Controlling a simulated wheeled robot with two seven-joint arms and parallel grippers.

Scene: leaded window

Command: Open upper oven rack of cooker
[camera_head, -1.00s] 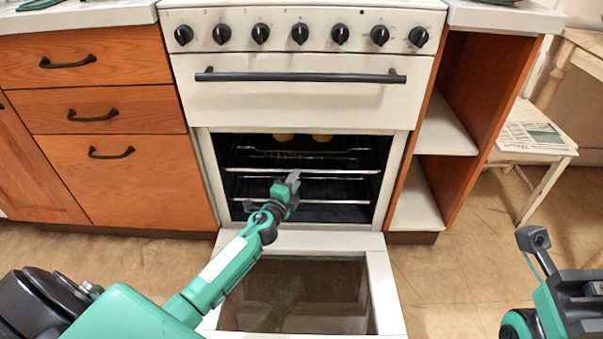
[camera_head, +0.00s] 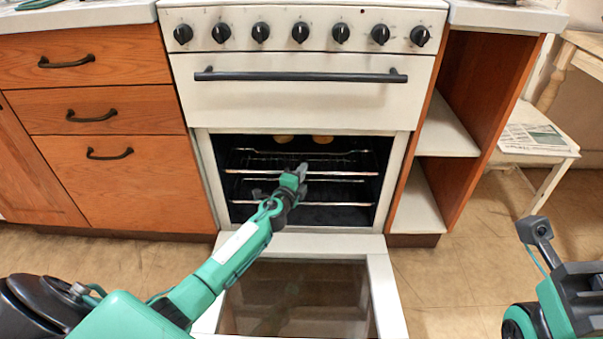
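The white cooker (camera_head: 207,185) stands ahead with its lower oven door (camera_head: 380,290) folded down open. Inside the dark oven, the upper rack (camera_head: 335,172) lies across the cavity, with another rack (camera_head: 345,204) below it. My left gripper (camera_head: 300,170) reaches into the oven opening at the front bar of the upper rack. Its fingers are small and partly turned away, so I cannot tell whether they are open or touch the bar. My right arm shows at the lower right; its fingertips are not clearly seen.
A closed upper door with a black handle (camera_head: 300,76) is above. Wooden drawers (camera_head: 100,150) flank the left, open shelves (camera_head: 445,135) the right. A chair with a newspaper (camera_head: 535,138) stands far right.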

